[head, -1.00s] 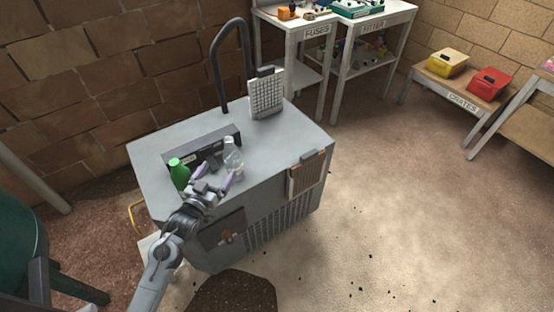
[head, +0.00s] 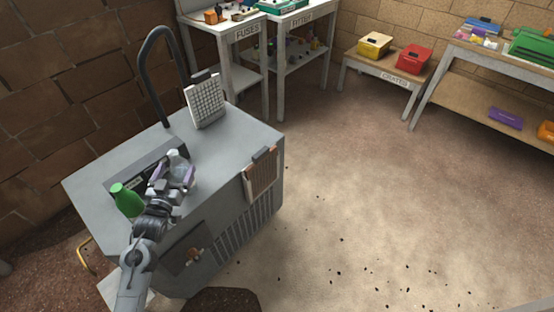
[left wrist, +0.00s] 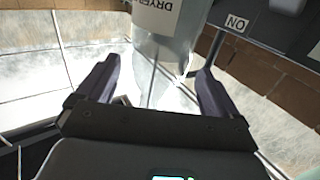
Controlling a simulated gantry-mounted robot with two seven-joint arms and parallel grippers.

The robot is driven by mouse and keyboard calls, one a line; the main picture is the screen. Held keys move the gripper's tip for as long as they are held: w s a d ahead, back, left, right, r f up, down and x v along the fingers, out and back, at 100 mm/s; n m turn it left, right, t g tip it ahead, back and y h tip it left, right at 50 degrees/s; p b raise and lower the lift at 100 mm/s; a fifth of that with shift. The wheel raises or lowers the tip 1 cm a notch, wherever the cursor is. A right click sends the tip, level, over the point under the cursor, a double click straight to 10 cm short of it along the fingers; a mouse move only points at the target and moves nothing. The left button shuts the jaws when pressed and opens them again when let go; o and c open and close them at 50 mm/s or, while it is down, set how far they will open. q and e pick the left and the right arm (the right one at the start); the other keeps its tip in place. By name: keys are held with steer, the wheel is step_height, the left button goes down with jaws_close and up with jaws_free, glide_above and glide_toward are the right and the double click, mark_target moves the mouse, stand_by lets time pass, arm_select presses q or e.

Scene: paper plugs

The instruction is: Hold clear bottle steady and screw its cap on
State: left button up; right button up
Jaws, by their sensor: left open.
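The clear bottle (head: 181,165) stands on top of the grey cabinet, partly hidden by my left gripper (head: 173,178). In the left wrist view the bottle (left wrist: 163,48) shows a label with dark lettering. My left gripper (left wrist: 158,85) is open, with one purple-grey finger on each side of the bottle. A gap shows between each finger and the bottle in the left wrist view. I cannot make out a separate cap. My right gripper is in no view.
A green bottle (head: 126,200) stands just left of my left gripper. A dark panel (head: 140,172) lies behind. The grey cabinet (head: 235,130) also bears a light gridded panel (head: 205,102).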

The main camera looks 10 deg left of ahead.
arm_select(q)
steer(key=w, duration=0.1)
steer(key=w+b, duration=0.1)
steer(key=w, duration=0.1)
steer(key=shift+w+f, duration=0.2)
steer(key=shift+w, duration=0.1)
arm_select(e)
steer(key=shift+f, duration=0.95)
arm_select(q)
steer(key=shift+w+a+b, duration=0.1)
steer(key=shift+w+b, duration=0.2)
steer(key=shift+w, duration=0.1)
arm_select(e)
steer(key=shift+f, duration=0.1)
arm_select(q)
steer(key=c, duration=1.5)
steer(key=shift+r, duration=0.1)
